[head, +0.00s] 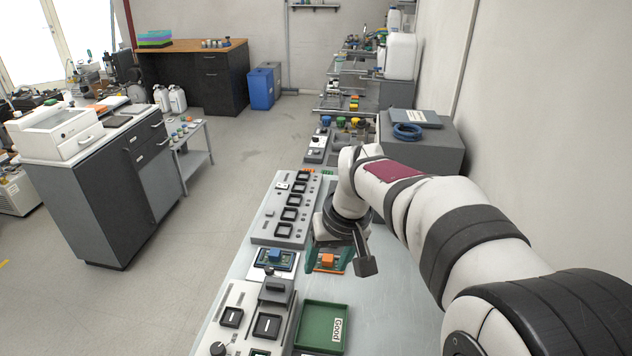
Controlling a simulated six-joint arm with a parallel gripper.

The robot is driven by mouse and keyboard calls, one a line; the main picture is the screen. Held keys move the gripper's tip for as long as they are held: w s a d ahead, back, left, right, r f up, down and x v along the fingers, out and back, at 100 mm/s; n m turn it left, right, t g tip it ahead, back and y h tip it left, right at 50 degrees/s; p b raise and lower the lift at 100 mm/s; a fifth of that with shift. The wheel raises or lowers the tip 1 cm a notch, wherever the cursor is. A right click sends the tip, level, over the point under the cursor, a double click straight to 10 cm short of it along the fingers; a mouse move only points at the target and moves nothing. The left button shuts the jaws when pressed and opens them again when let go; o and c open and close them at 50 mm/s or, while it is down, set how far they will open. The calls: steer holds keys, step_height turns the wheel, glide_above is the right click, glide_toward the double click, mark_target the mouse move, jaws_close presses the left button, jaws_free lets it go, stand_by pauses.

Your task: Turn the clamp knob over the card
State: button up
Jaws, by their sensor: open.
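An orange knob-like block (327,260) sits on a small fixture on the grey bench, directly below my gripper. A blue knob-like block (275,256) sits on a similar fixture with a dark green face just to the left. I cannot tell which is the clamp knob, and no card shows clearly under either. My gripper (330,264) points down with its teal fingers open, one on each side of the orange block in the picture. I cannot tell whether they touch it. Part of the fixture is hidden by the fingers.
A grey panel with several dark square frames (288,204) lies behind. A control box with a black dial (218,348) stands at front left. Bare bench (385,310) is right of the tray.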

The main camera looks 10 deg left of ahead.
mark_target(269, 269)
steer(key=w+a+f+n+t, duration=0.1)
steer(key=w+a+f+n, duration=0.5)
steer(key=w+a, duration=0.5)
steer(key=shift+m+y, duration=0.4)
steer(key=shift+m, duration=0.1)
steer(key=x, duration=1)
steer(key=s+a+x, duration=0.1)
steer(key=x, duration=0.5)
steer(key=shift+s+f, duration=0.1)
steer(key=shift+c, duration=0.2)
jaws_close()
